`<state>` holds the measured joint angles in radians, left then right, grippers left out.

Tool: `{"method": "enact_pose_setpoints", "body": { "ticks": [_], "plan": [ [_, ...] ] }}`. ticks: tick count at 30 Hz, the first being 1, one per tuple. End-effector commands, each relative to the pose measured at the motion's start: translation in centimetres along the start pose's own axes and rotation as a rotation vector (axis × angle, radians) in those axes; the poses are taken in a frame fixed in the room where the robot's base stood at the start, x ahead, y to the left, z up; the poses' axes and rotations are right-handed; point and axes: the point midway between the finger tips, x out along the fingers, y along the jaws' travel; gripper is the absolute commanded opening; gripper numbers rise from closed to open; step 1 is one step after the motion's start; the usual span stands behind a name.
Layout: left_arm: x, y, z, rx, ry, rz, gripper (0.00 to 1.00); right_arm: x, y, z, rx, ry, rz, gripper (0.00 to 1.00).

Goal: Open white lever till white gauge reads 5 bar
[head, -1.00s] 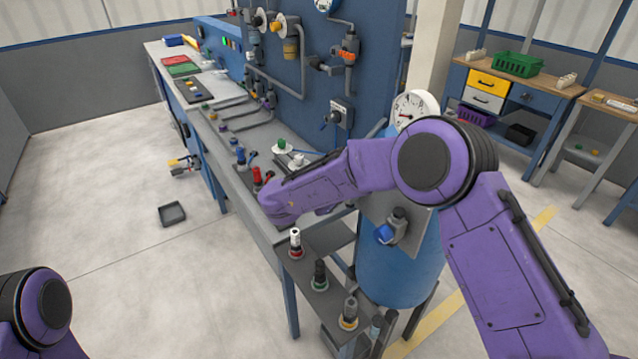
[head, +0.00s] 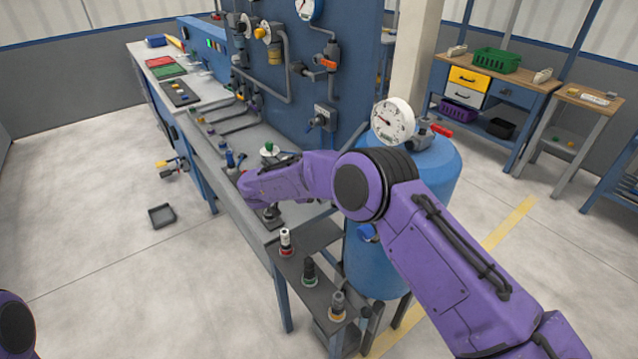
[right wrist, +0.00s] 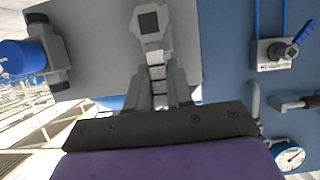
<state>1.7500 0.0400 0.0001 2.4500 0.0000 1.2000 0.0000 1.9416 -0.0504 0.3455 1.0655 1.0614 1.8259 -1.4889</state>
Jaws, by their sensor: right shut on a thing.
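The white gauge (head: 393,121) stands on top of the blue tank in the head view; its reading is too small to make out. My right gripper (right wrist: 156,68) is shut on a pale grey-white lever (right wrist: 149,22) in the right wrist view. The lever's far end is a hexagonal piece with a dark square in it. In the head view my right forearm and wrist hide the gripper and lever above the bench's front end. My left gripper is out of view; only part of my left arm shows at lower left.
The blue tank (head: 427,175) with a red-handled valve (head: 437,129) stands right of the bench. Several fittings, one white-topped (head: 286,243), stand on the low grey shelf. A green-knobbed valve (head: 269,149) sits behind my right wrist.

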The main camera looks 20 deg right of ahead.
Motion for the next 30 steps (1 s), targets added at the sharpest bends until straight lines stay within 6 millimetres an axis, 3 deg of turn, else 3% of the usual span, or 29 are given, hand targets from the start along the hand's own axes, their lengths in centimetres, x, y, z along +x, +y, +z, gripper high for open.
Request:
{"method": "enact_pose_setpoints", "body": {
  "ticks": [8, 9, 10, 20, 23, 30],
  "plan": [
    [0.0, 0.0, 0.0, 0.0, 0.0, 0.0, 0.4, 0.1, 0.1, 0.1, -0.006, -0.001, 0.001, 0.0],
    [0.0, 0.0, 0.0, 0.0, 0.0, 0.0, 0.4, 0.1, 0.1, 0.1, -0.005, -0.001, 0.001, 0.34],
    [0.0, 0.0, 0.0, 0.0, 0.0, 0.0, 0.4, 0.1, 0.1, 0.1, -0.005, -0.001, 0.001, 0.41],
    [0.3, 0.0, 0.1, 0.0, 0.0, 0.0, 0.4, -0.3, 0.1, 0.1, -0.001, -0.001, 0.0, 0.41],
    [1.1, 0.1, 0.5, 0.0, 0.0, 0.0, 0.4, -1.8, 0.0, 0.3, 0.0, 0.0, -0.003, 0.41],
    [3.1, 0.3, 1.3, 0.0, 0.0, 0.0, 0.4, -7.6, 0.0, 0.4, -0.001, 0.001, -0.003, 0.41]
  ]
}}
